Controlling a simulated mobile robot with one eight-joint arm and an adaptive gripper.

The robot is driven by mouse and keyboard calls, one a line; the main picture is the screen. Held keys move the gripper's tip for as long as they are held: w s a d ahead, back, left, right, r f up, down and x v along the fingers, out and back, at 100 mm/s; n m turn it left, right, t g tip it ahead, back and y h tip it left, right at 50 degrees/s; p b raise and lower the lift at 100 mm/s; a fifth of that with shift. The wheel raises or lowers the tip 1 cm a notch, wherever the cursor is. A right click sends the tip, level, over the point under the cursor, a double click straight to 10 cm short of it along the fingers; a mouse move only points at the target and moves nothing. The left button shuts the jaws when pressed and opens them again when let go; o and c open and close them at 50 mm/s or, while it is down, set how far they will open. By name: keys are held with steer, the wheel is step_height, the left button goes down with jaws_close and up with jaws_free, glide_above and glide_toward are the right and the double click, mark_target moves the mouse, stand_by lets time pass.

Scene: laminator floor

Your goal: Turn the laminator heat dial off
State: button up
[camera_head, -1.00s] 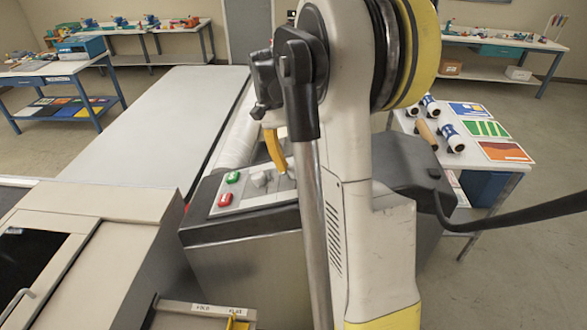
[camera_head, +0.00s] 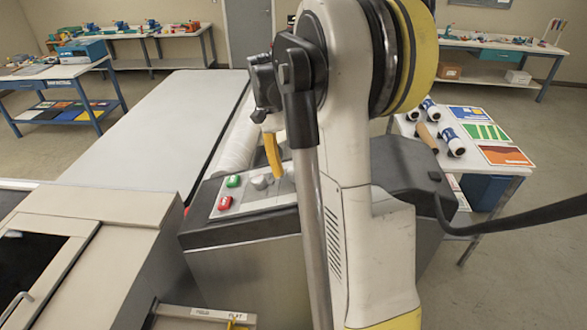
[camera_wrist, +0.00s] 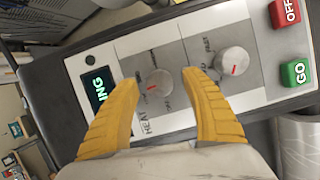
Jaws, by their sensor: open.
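The heat dial (camera_wrist: 158,83) is a round pale knob with a red mark on the grey control panel (camera_wrist: 192,42), beside the word HEAT. Its mark lies towards the left in the wrist view; the small position words are hard to read. My gripper (camera_wrist: 160,77) has two yellow fingers, open, one on each side of the dial. I cannot tell whether they touch it. In the head view, my gripper (camera_head: 274,158) points down over the panel's right part and hides some of it. A second knob (camera_wrist: 234,62) with a red mark sits right of the heat dial.
A green GO button (camera_wrist: 296,73) and a red OFF button (camera_wrist: 286,12) sit at the panel's right in the wrist view. A side table (camera_head: 500,178) with rollers stands at right.

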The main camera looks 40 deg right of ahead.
steer(key=shift+r, duration=0.1)
steer(key=v, duration=1.1)
steer(key=shift+w+r, duration=0.25)
steer(key=shift+r, duration=0.1)
